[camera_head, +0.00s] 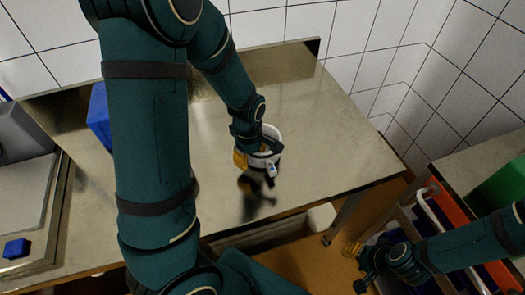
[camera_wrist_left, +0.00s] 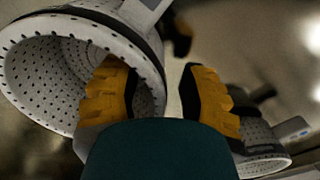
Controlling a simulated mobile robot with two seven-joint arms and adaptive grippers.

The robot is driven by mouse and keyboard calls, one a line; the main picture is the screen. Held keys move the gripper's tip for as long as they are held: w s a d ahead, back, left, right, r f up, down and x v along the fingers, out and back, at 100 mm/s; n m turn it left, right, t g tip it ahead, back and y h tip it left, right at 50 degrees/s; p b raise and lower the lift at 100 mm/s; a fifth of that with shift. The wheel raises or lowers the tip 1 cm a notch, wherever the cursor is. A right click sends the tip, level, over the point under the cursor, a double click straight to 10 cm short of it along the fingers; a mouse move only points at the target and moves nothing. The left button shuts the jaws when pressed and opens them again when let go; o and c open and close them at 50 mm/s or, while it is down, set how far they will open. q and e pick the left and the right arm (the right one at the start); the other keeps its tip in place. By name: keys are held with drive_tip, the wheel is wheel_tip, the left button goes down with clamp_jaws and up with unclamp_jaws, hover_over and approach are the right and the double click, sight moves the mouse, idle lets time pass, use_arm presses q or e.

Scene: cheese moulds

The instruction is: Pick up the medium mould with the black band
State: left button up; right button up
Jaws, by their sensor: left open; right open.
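A white perforated mould with a black band (camera_wrist_left: 35,75) fills the upper left of the left wrist view, its open mouth facing the camera. A white mould (camera_head: 271,131) shows in the head view, partly hidden by my left gripper (camera_head: 254,159). My left gripper is open; in the left wrist view (camera_wrist_left: 160,95) one yellow-padded finger overlaps the banded mould's mouth, the other is outside its wall. I cannot tell whether either touches. Another perforated mould (camera_wrist_left: 262,160) with a pale tag lies at the lower right. My right gripper (camera_head: 362,268) is open and away from the table.
The steel table (camera_head: 320,120) has bare room to the right of the moulds. A blue object (camera_head: 98,115) stands at its left, partly behind my arm. A tiled wall (camera_head: 350,35) is behind. A second bench with a green box (camera_head: 500,190) is at the right.

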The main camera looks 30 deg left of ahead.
use_arm(q)
clamp_jaws()
